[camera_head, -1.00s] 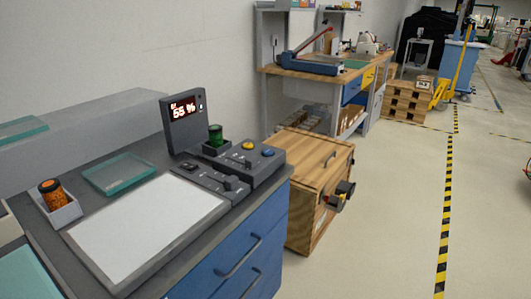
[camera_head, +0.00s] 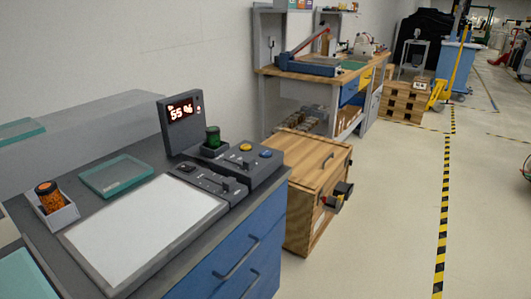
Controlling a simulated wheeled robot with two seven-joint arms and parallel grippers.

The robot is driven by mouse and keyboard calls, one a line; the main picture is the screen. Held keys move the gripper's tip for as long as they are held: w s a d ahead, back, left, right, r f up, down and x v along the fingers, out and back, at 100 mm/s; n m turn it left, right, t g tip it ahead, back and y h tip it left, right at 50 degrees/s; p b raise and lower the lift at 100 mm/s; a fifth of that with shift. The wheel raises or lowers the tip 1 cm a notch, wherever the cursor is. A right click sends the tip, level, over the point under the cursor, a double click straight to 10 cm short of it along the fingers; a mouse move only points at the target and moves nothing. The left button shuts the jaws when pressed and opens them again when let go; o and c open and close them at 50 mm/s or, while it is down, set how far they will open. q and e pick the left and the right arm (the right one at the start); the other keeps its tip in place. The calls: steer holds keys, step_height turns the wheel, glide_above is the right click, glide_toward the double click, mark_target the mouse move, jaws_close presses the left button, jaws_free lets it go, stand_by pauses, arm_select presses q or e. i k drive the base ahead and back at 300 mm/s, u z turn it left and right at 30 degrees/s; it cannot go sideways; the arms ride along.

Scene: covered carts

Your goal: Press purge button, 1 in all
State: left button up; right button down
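A dark grey control panel (camera_head: 232,172) sits at the right end of the blue cabinet's top. It carries a yellow button (camera_head: 245,147) and a blue button (camera_head: 266,153), with sliders in front of them. I cannot read the labels, so I cannot tell which one is the purge button. A display (camera_head: 182,122) stands behind the panel and shows red digits, about "55 %". A green-filled jar (camera_head: 213,137) stands at the panel's back left. Neither of my grippers is in view.
A white pad (camera_head: 145,230), a glass tray (camera_head: 116,176) and an orange-filled jar (camera_head: 48,197) in a grey holder occupy the blue cabinet (camera_head: 236,262). A wooden crate (camera_head: 312,210) stands right of it. A workbench (camera_head: 330,77) is behind.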

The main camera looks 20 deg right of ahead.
mark_target(264, 153)
steer(key=z, duration=1.95)
steer(key=i, duration=1.15)
steer(key=u, duration=3.05)
